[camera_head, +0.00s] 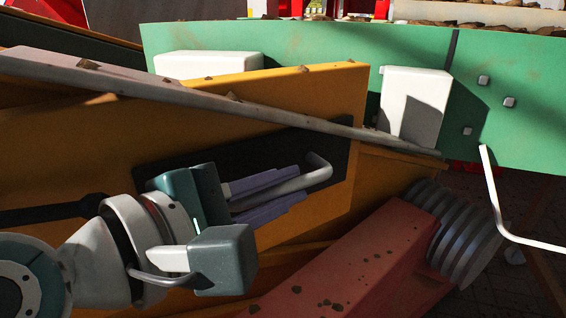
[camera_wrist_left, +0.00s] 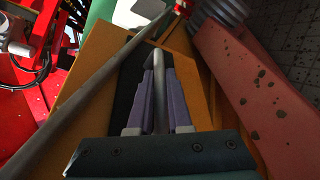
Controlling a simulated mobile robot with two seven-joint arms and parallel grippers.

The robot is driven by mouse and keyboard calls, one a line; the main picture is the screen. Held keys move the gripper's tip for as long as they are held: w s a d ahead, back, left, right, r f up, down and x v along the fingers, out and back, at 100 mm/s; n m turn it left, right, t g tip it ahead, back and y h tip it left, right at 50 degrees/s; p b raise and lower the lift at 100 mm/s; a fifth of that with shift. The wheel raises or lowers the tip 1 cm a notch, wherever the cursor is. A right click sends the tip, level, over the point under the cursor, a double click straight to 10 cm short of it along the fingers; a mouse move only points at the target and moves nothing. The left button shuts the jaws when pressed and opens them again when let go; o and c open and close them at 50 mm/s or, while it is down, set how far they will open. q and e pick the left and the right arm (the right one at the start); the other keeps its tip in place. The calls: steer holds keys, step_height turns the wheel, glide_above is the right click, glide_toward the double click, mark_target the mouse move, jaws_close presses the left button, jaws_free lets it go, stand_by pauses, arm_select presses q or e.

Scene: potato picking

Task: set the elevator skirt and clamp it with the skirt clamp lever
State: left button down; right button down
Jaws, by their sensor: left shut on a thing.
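My left gripper (camera_head: 285,200) reaches in from the left. Its two purple fingers are shut on a grey rod with a bent end, which looks like the skirt clamp lever (camera_head: 318,172). The lever lies in front of a black plate (camera_head: 338,150) on the orange side panel (camera_head: 330,92). In the left wrist view the lever (camera_wrist_left: 159,75) runs between the fingers (camera_wrist_left: 160,105). A long grey strip (camera_head: 215,104), perhaps the elevator skirt, slopes down to the right above the plate. I cannot tell whether it is clamped. My right gripper is not in view.
A green curved wall (camera_head: 300,45) with white blocks (camera_head: 408,100) stands behind. A dirt-spotted red beam (camera_head: 350,255) and a ribbed grey roller (camera_head: 460,240) are at lower right. A white bent rod (camera_head: 493,195) is at far right. Soil clods lie on the strip.

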arm_select(q)
step_height(320, 180, down, 5)
steer(key=b, duration=0.3)
steer(key=c, duration=0.8)
jaws_free()
steer(key=shift+c, duration=0.2)
steer(key=p+v, duration=0.2)
steer(key=v, duration=0.8)
steer(key=shift+r, duration=0.1)
